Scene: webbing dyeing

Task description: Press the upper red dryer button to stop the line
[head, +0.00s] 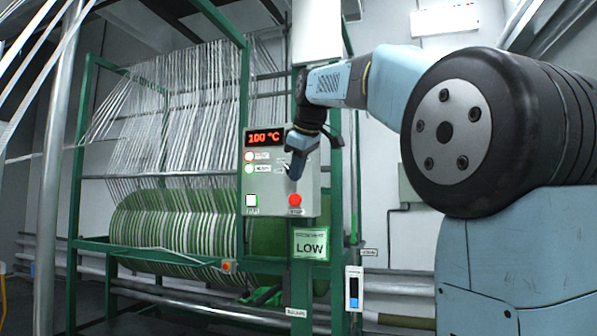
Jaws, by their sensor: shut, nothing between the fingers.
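A grey control panel (309,188) stands on a green post in the head view, with a lit display (264,138) reading 100 °C. A smaller red button (227,267) sits lower, on the green frame rail. My gripper (294,176) is shut and empty, pointing down in front of the panel.
A green LOW sign (310,245) hangs below the panel. A striped roll of webbing (175,225) lies in the green frame behind.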

